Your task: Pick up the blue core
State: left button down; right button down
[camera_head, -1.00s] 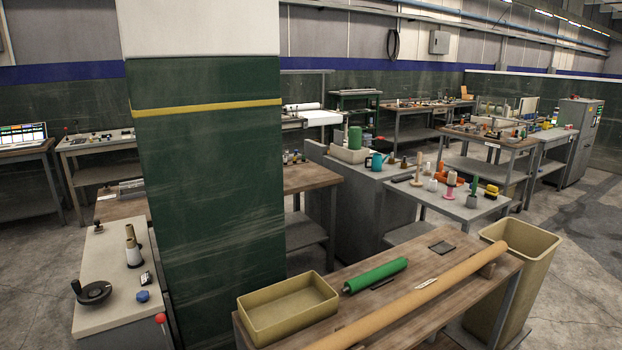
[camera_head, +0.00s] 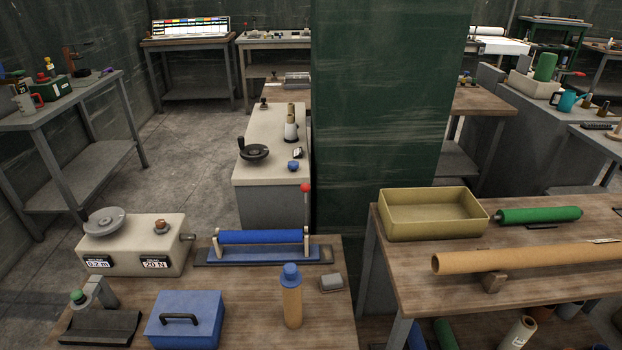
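A long blue roller-like core (camera_head: 262,237) lies level on a blue stand with pale end supports, at the back of the near wooden table (camera_head: 245,318). A tan bottle-shaped piece with a blue top (camera_head: 291,295) stands upright in front of it, to the right. Neither of my grippers shows in the head view.
A blue box with a black handle (camera_head: 185,320) and a beige device with a handwheel (camera_head: 135,245) share the table. To the right, another table bears a yellow tray (camera_head: 432,232), a green roll (camera_head: 540,215) and a long tan tube (camera_head: 525,260). A green pillar (camera_head: 385,110) stands behind.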

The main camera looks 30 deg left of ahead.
aim_at(242, 236)
jog(key=u, duration=1.25)
